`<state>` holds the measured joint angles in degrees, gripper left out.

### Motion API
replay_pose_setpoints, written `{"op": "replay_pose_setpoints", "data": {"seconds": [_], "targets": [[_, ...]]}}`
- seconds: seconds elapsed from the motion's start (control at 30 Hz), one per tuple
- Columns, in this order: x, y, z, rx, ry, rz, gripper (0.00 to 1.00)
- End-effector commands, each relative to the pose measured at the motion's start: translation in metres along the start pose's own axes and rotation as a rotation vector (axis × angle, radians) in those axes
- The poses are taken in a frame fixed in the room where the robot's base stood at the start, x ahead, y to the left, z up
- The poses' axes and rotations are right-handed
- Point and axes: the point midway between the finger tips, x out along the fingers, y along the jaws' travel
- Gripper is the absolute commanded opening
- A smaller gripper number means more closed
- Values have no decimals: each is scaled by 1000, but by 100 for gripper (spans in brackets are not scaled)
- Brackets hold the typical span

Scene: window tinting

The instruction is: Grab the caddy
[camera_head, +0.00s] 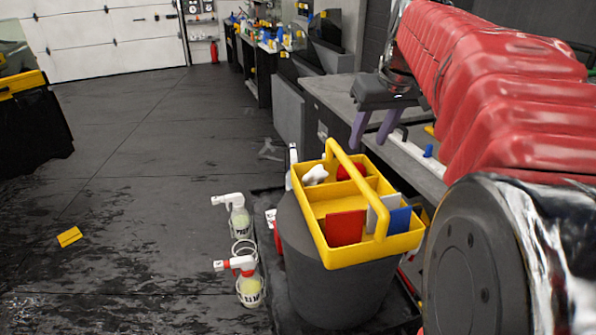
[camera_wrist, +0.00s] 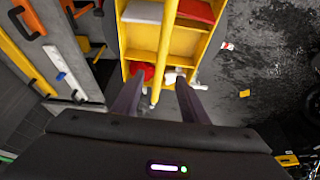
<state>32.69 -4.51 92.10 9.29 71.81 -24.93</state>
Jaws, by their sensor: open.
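The yellow caddy (camera_head: 319,232) sits on top of a dark round bin, with an arched yellow handle along its middle. It holds a red piece, a blue piece, a white piece and some items in its far compartments. My gripper (camera_head: 374,138) is open and empty, above and beyond the far end of the caddy, with its purple fingers pointing down. In the wrist view the caddy (camera_wrist: 182,43) lies ahead, and the near end of its handle shows between the two fingertips (camera_wrist: 158,92). I cannot tell their height difference exactly.
The dark bin (camera_head: 325,285) stands on a black mat. Two spray bottles (camera_head: 238,218) (camera_head: 248,288) stand left of it. A workbench (camera_head: 415,165) with tools runs along the right. A yellow block (camera_head: 69,237) lies on the open floor at left.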

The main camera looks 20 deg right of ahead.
Motion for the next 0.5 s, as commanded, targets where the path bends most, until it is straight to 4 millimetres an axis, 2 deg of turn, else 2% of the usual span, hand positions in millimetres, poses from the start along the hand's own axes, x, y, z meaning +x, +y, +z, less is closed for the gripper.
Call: {"op": "replay_pose_setpoints", "data": {"seconds": [0.37,0.5], "targets": [[1,2,0,1,-1,0,40],[12,1,0,1,-4,-2,40]]}}
